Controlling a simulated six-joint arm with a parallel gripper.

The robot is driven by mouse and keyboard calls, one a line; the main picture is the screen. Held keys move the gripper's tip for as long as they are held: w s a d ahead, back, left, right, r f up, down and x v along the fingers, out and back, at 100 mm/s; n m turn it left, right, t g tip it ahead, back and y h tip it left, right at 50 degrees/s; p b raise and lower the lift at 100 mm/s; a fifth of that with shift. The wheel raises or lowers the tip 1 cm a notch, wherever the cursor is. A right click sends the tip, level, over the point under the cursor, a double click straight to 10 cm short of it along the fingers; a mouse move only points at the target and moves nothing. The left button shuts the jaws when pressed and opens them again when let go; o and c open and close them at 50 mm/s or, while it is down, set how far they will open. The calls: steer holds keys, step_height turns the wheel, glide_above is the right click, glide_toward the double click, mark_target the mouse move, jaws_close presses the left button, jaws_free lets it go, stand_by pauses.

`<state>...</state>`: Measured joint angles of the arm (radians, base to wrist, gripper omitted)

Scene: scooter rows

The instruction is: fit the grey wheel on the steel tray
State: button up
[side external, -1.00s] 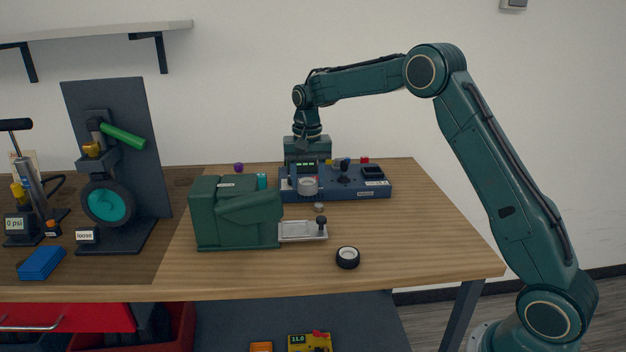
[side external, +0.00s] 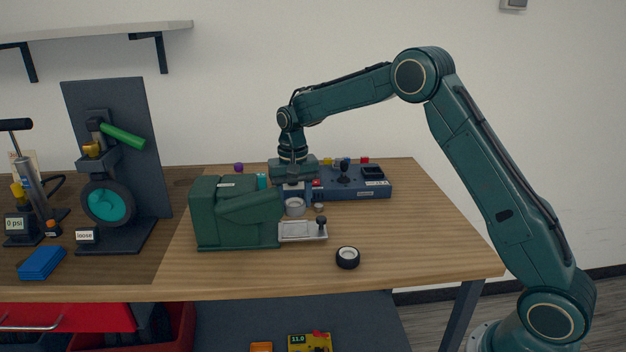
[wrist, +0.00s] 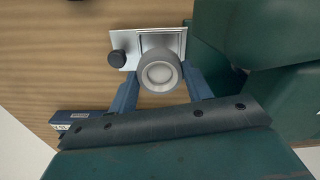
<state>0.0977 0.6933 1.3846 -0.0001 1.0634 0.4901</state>
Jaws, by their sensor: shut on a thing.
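The grey wheel (side external: 295,207) is held by my gripper (side external: 294,198), just behind the steel tray in the side view. In the wrist view the grey wheel (wrist: 160,72) sits between the two blue fingers of my gripper (wrist: 161,84) and overlaps the tray's near part. The steel tray (side external: 297,235) juts out from the right side of the green machine (side external: 236,212) and has a black knob (side external: 321,221) at its right end. The steel tray also shows in the wrist view (wrist: 176,40). I cannot tell the exact height of the wheel above the tray.
A black tyred wheel (side external: 347,258) lies on the table in front of the tray. A blue panel (side external: 358,193) with knobs stands behind, and a small grey part (side external: 319,207) sits between. The table's right side is clear.

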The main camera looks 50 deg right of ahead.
steer(key=shift+f, duration=2.2)
steer(key=shift+f, duration=0.45)
stand_by(0.7)
steer(key=o, duration=1.4)
steer(key=shift+o, duration=0.4)
steer(key=shift+d, duration=0.1)
steer(key=shift+s, duration=0.1)
steer(key=shift+c, duration=0.4)
steer(key=shift+r, duration=0.1)
